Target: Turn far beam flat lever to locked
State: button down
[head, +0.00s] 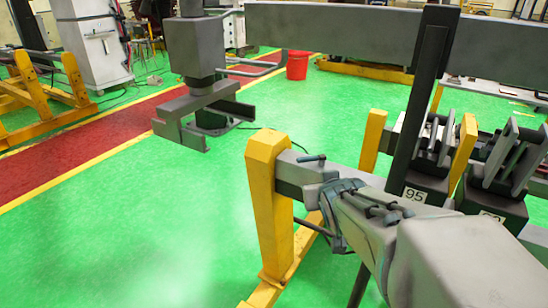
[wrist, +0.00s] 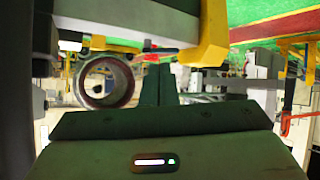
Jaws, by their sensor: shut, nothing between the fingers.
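The flat lever (head: 311,158) is a small dark bar on top of the grey beam, near its yellow end post, in the head view. It lies roughly level and points along the beam. In the wrist view a small dark bar (wrist: 160,50) beside the yellow post looks like the same lever. My gripper (head: 338,205) is in front of the beam, to the right of and nearer than the lever. In the wrist view my gripper's fingers (wrist: 158,85) are together with nothing between them. They look apart from the lever. My gripper hides part of the beam.
The yellow post (head: 268,200) carries the beam's left end. Black clamp units stand to the right, one labelled 95 (head: 415,194). A grey overhead fixture (head: 205,110) hangs at left. A ring-shaped part (wrist: 104,82) shows in the wrist view. Green floor at left is clear.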

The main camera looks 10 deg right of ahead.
jog(key=w+d+f+t+y+b, duration=0.25)
jog(key=w+f+t+b, duration=0.25)
jog(key=f+b, duration=0.35)
jog(key=n+t+p, duration=0.1)
jog(key=t+p, duration=0.1)
jog(key=p, duration=0.2)
send_near(305, 162)
jog(key=w, duration=0.7)
jog(key=shift+d+r, duration=0.1)
jog(key=shift+r, duration=0.05)
jog(key=shift+b, duration=0.35)
